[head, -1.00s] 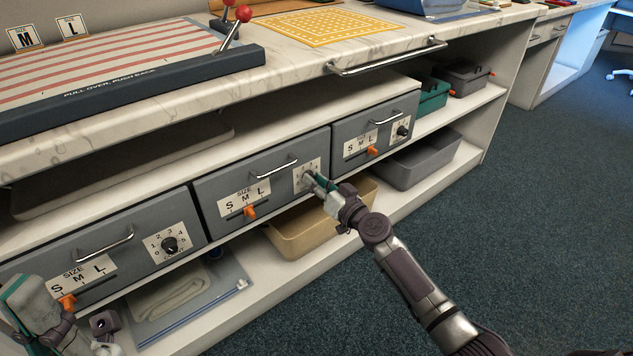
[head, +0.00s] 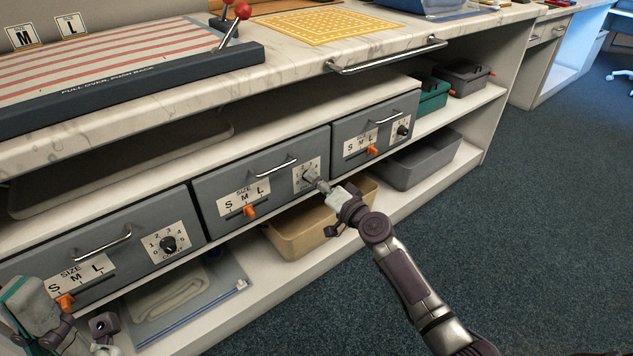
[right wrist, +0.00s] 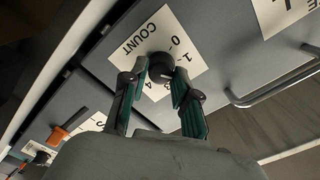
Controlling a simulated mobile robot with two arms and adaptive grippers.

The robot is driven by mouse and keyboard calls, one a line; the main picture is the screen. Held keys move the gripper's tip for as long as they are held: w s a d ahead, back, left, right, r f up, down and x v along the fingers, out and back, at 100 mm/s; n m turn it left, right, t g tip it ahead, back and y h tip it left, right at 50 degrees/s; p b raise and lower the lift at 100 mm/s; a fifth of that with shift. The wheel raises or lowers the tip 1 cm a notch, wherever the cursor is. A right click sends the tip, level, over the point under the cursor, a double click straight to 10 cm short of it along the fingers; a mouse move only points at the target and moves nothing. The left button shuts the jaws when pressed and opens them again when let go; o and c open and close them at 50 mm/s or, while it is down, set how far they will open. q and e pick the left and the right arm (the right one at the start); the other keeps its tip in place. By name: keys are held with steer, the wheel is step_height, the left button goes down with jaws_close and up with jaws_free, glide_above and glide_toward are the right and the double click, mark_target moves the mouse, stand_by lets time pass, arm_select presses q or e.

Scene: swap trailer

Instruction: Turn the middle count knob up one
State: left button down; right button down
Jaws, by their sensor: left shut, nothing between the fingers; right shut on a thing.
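The middle drawer (head: 275,165) carries a white count plate with a dark round count knob (head: 309,175). In the right wrist view the knob (right wrist: 160,67) sits on the plate marked COUNT (right wrist: 143,38), with 0 and 1 readable and other numbers partly covered. My right gripper (head: 319,183) is at this knob, its two green-padded fingers (right wrist: 161,72) shut on the knob's sides. I cannot tell which number the knob points to. My left gripper (head: 28,305) is at the lower left, near the left drawer's orange size slider (head: 66,302), and is shut and empty.
The left drawer (head: 110,235) and right drawer (head: 375,128) have similar knobs and sliders. The middle drawer's handle (head: 276,169) and orange slider (head: 249,211) are left of the knob. A tan bin (head: 300,235) stands below. The floor at right is clear.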

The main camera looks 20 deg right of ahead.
steer(key=shift+m, duration=1.1)
steer(key=c, duration=0.9)
jaws_free()
steer(key=shift+s+d, duration=0.1)
steer(key=v, duration=1.2)
